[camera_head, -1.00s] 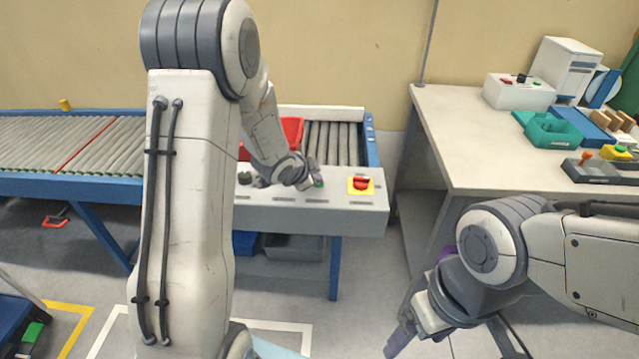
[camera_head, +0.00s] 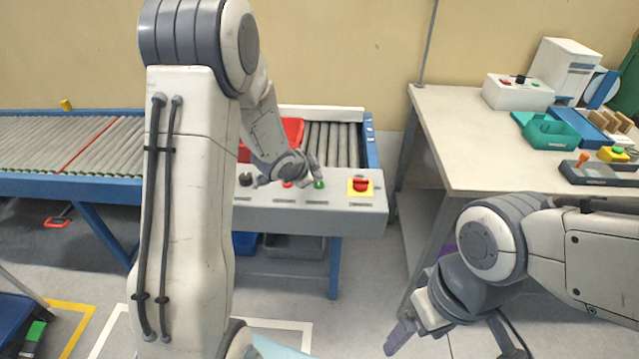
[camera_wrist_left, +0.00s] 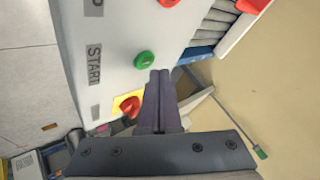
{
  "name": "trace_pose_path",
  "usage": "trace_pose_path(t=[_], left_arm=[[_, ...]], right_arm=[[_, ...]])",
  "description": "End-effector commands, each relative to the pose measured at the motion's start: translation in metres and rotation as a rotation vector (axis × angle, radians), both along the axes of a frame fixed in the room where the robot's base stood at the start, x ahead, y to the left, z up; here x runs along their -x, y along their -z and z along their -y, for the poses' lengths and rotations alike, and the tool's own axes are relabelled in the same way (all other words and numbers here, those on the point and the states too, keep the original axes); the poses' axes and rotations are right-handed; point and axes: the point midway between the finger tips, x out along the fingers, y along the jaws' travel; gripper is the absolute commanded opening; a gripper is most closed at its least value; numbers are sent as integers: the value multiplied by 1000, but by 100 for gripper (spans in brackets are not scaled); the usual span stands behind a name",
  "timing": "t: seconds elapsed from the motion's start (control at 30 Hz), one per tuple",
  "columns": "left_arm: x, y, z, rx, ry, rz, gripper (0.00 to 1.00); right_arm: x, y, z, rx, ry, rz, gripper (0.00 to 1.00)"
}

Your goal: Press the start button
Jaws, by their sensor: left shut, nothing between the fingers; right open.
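The green start button (camera_head: 319,184) sits on the grey control panel (camera_head: 300,216) and shows clearly. In the left wrist view the green button (camera_wrist_left: 145,60) lies beside the START label (camera_wrist_left: 94,64). My left gripper (camera_head: 315,169) is shut and empty just above the green button in the picture. In the wrist view its fingertips (camera_wrist_left: 158,74) appear close beside the button; whether they touch it I cannot tell. My right gripper (camera_head: 398,342) is low at the front, away from the panel; its finger opening is hard to see.
A red button (camera_head: 287,184) and a black knob (camera_head: 245,179) are left of the green one. A red emergency stop (camera_head: 361,184) on a yellow plate is at right. Behind are rollers (camera_head: 333,140) and a red bin (camera_head: 293,129). A workbench (camera_head: 455,135) stands right.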

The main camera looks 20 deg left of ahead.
Motion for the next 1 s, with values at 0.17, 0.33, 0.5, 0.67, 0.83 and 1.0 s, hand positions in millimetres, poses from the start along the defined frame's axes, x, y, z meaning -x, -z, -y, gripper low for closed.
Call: trace_pose_path(t=[0.17,0.33,0.5,0.67,0.83,1.0], left_arm=[[0,-15,0,0,0,1,0],[0,-33,0,0,0,1,0],[0,-49,0,0,0,1,0],[0,-51,0,0,0,0,0],[0,-50,0,0,-1,1,0],[0,-50,0,0,0,0,0]], right_arm=[[0,-14,0,0,0,0,81],[0,-31,0,0,0,0,81],[0,-46,0,0,0,0,81],[0,-47,0,0,0,0,81],[0,-46,0,0,0,0,81],[0,-46,0,0,0,0,81]])
